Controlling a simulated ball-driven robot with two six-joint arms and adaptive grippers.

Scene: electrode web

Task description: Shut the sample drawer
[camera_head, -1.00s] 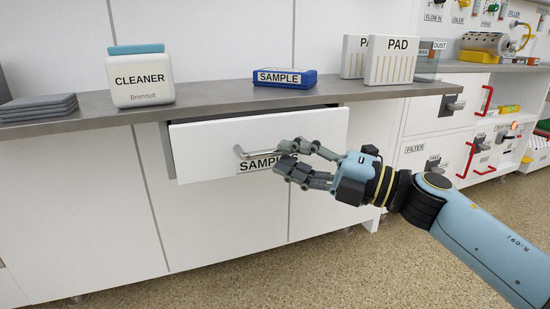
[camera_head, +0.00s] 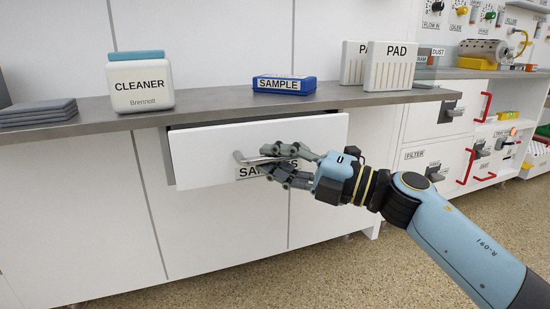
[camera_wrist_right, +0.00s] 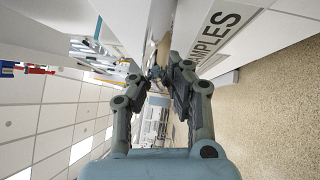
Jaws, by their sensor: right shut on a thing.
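The sample drawer (camera_head: 208,145), a white front with a SAMPLES label, stands partly open under the grey counter. A dark gap shows above its front. Its metal bar handle (camera_head: 241,157) sticks out near the middle. My right gripper (camera_head: 268,160) is at the handle, its fingers closed around the bar and covering part of the label. In the right wrist view the fingers (camera_wrist_right: 159,76) come together beside the white drawer front (camera_wrist_right: 190,28). My left gripper is not in view.
The counter (camera_head: 215,101) above holds a cleaner jar (camera_head: 141,93), a blue SAMPLE box (camera_head: 284,86), PAD boxes (camera_head: 390,78) and stacked grey plates (camera_head: 38,114). Cabinets with red handles stand at the right. The floor (camera_head: 330,275) in front is clear.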

